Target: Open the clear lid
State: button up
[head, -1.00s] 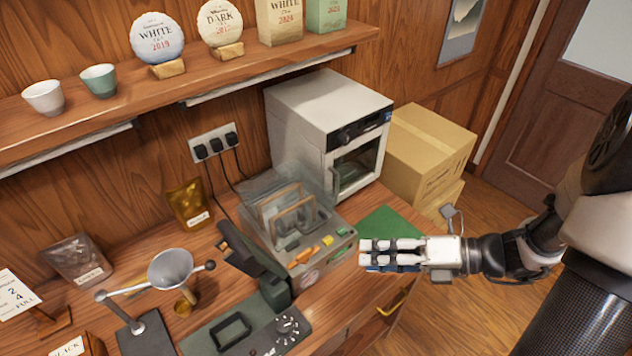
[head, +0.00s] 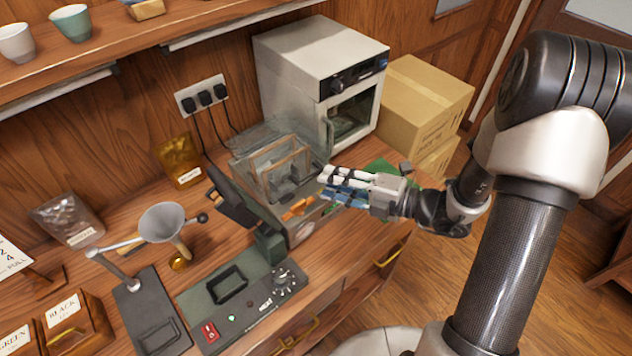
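The clear lid (head: 309,142) is a transparent cover on the grey machine in the middle of the counter. Brown frames (head: 287,168) show through and around it. I cannot tell from this angle whether the lid is fully down. My gripper (head: 323,182) is at the right front side of the machine, its fingers pointing left toward the clear part. It overlaps the machine's right edge in the picture, and I cannot tell whether it touches. No object shows clearly between the fingers, and their gap is hard to read. The gripper hides part of the machine's colored controls.
A white oven-like appliance (head: 325,70) stands right behind the machine. A dark sealer-like device (head: 240,290) and a metal funnel on a stand (head: 165,222) are to the left. Cardboard boxes (head: 420,105) stand at the right. A green mat (head: 380,167) lies behind my gripper.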

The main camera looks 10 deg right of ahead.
aim_at(312, 178)
jog(key=b+x, duration=0.1)
jog(key=x, duration=0.4)
jog(key=shift+d, duration=0.1)
grip_shut()
dwell(0.7)
